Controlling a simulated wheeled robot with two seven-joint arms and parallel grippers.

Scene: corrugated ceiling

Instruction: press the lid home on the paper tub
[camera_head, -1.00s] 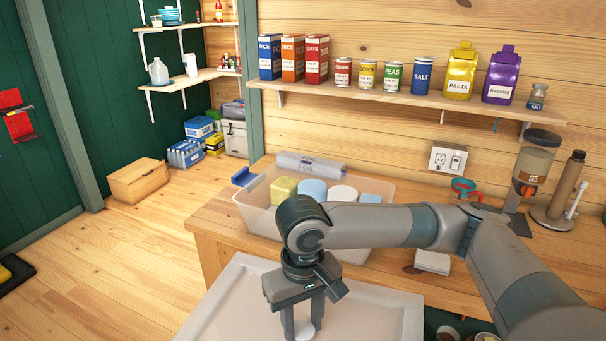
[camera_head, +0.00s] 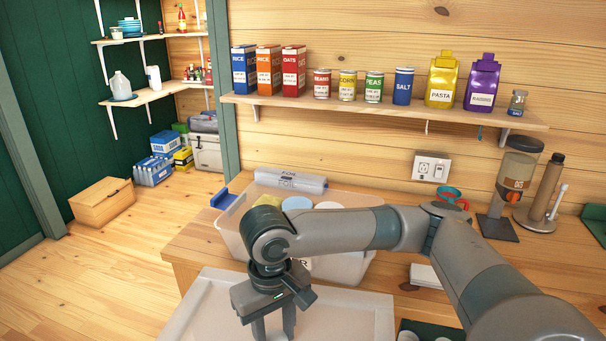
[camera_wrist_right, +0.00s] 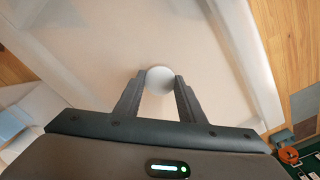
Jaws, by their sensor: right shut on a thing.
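My right gripper (camera_head: 274,330) hangs over a pale, rimmed tray (camera_head: 205,310) at the bottom of the head view. In the right wrist view the right gripper (camera_wrist_right: 159,84) is shut on a small round white thing (camera_wrist_right: 159,77), seen end-on between its fingertips. It may be the paper tub or its lid; I cannot tell which, nor whether a lid is seated. In the head view the held thing does not show. My left gripper is in neither current view.
A translucent bin (camera_head: 232,240) holding round-topped items stands on the wooden counter (camera_head: 190,262) behind the tray. A foil roll (camera_head: 290,181) lies at its back. A dispenser (camera_head: 510,185) stands at the right. The wall shelf (camera_head: 390,112) carries boxes, cans and bags.

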